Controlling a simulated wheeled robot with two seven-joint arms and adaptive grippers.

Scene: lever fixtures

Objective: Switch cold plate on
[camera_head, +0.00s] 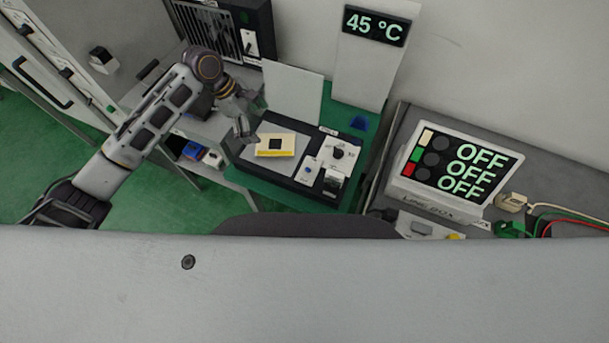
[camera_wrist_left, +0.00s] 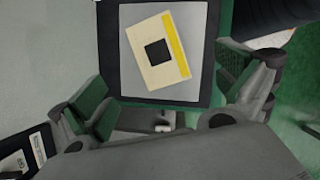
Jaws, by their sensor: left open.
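The cold plate is a black unit (camera_head: 262,171) with a grey top plate on the green bench. A cream block (camera_head: 275,145) with a black square and a yellow edge lies on the top plate; it also shows in the left wrist view (camera_wrist_left: 158,51). White control panels (camera_head: 331,158) with a dark knob (camera_head: 338,153), a blue button (camera_head: 308,171) and a small switch block (camera_head: 333,181) are on its right side. My left gripper (camera_head: 245,131) is open and empty, by the plate's left back edge. The switch's position is too small to tell. My right gripper is out of view.
A display (camera_head: 376,26) behind reads 45 °C. A white box (camera_head: 440,172) to the right shows OFF on three rows. An upright pale panel (camera_head: 292,92) stands behind the plate. A black grilled unit (camera_head: 222,32) is at the back left.

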